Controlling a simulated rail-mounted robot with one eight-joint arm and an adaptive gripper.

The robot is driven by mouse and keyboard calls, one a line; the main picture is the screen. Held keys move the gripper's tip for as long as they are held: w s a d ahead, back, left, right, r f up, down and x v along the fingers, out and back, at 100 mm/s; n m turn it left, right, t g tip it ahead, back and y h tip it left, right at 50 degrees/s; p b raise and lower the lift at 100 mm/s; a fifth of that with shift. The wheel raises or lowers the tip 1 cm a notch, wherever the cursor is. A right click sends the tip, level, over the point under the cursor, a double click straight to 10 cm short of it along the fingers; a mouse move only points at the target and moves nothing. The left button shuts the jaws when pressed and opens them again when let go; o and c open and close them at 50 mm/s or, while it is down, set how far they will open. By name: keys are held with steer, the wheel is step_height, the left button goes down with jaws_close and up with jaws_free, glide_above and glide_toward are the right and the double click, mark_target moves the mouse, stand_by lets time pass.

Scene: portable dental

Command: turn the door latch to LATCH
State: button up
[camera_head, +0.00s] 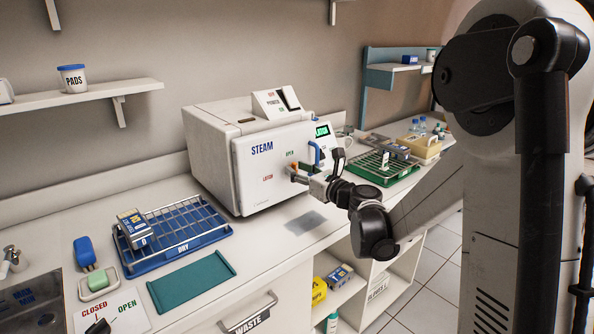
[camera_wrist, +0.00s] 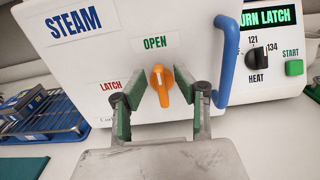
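The orange door latch (camera_wrist: 159,87) is on the white steam sterilizer's door (camera_wrist: 100,60). Its narrow end points up toward the OPEN label (camera_wrist: 155,42); the LATCH label (camera_wrist: 110,86) is to its left. My gripper (camera_wrist: 162,78) is open, with one green-padded finger on each side of the latch and visible gaps between. I cannot tell how deep the fingertips reach beside it. In the head view my gripper (camera_head: 304,174) is at the door front, and a bit of the orange latch (camera_head: 293,167) shows. The door looks closed.
A blue door handle (camera_wrist: 228,55) stands close right of my gripper. The panel beside it has a HEAT knob (camera_wrist: 257,57), a green START button (camera_wrist: 294,67) and a display reading TURN LATCH (camera_wrist: 265,17). A blue rack (camera_head: 170,235) is left of the sterilizer, a green rack (camera_head: 380,168) right.

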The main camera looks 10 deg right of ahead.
steer(key=shift+w+a, duration=0.1)
steer(key=shift+w, duration=0.1)
steer(key=shift+r, duration=0.1)
jaws_close()
